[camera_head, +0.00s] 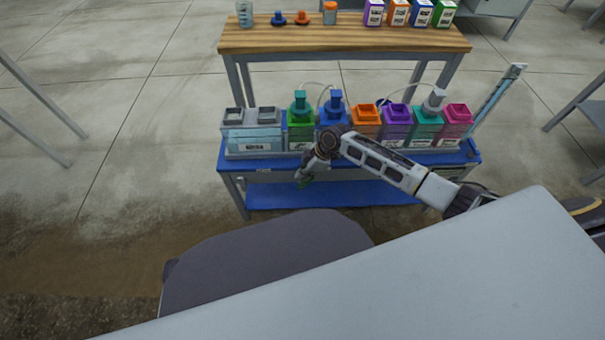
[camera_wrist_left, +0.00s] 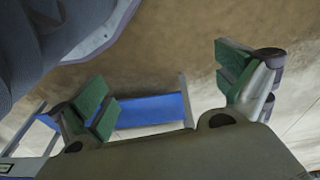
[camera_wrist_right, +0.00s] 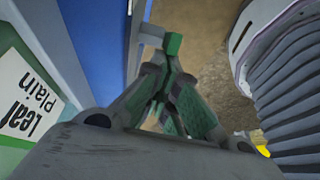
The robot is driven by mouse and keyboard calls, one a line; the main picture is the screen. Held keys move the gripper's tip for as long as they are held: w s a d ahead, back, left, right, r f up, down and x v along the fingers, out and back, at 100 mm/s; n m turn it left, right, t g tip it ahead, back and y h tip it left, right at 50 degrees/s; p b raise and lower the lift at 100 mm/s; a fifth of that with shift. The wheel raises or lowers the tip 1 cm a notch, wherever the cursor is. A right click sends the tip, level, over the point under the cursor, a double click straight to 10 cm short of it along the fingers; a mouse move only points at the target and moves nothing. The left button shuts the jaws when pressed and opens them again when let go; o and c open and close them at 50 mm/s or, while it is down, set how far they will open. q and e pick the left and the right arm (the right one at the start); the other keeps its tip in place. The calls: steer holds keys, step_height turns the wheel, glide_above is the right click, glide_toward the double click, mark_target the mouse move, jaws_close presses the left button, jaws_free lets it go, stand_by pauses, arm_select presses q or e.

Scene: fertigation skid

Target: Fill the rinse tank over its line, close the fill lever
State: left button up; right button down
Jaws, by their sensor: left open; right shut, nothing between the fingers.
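A clear tank (camera_head: 254,142) with light-blue liquid, two dark square openings and a white label stands at the left end of the blue skid. It looks like the rinse tank, but the label and any fill line are too small to read. My right gripper (camera_head: 304,180) is shut and empty, low in front of the skid's front edge. In the right wrist view its green-padded fingers (camera_wrist_right: 168,85) meet. A small green block (camera_wrist_right: 174,44) shows at their tips; I cannot tell whether it is the fill lever. My left gripper (camera_wrist_left: 168,88) is open and empty, away from the skid.
Coloured tanks, among them green (camera_head: 300,131), orange (camera_head: 366,117) and pink (camera_head: 456,117), line the blue skid (camera_head: 232,165). Thin hoses arch above. A wooden bench (camera_head: 340,38) behind holds bottles and boxes. My right forearm crosses before the tanks. Floor left of the skid is clear.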

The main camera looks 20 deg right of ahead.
steer(key=shift+s+d+f+y, duration=0.2)
steer(key=shift+d+y, duration=0.35)
steer(key=shift+y, duration=0.25)
steer(key=shift+d+t+y, duration=0.3)
steer(key=shift+d+y, duration=0.1)
steer(key=shift+y, duration=0.1)
steer(key=shift+s+d+f+b, duration=0.3)
steer(key=shift+d+f+b, duration=0.2)
steer(key=shift+d, duration=0.3)
arm_select(q)
steer(key=shift+w+d+r+t+b, duration=0.2)
steer(key=shift+w+r, duration=0.1)
steer(key=shift+r, duration=0.45)
steer(key=shift+w+d+r+t+b, duration=0.1)
steer(key=shift+w+r+b, duration=0.15)
steer(key=shift+r, duration=0.5)
arm_select(e)
steer(key=shift+s+d+f, duration=0.2)
steer(key=shift+d+f, duration=0.4)
steer(key=shift+s+d+f, duration=0.15)
steer(key=shift+d+f, duration=0.4)
arm_select(q)
steer(key=shift+f, duration=0.1)
arm_select(e)
steer(key=shift+f, duration=0.1)
arm_select(q)
steer(key=shift+s, duration=0.1)
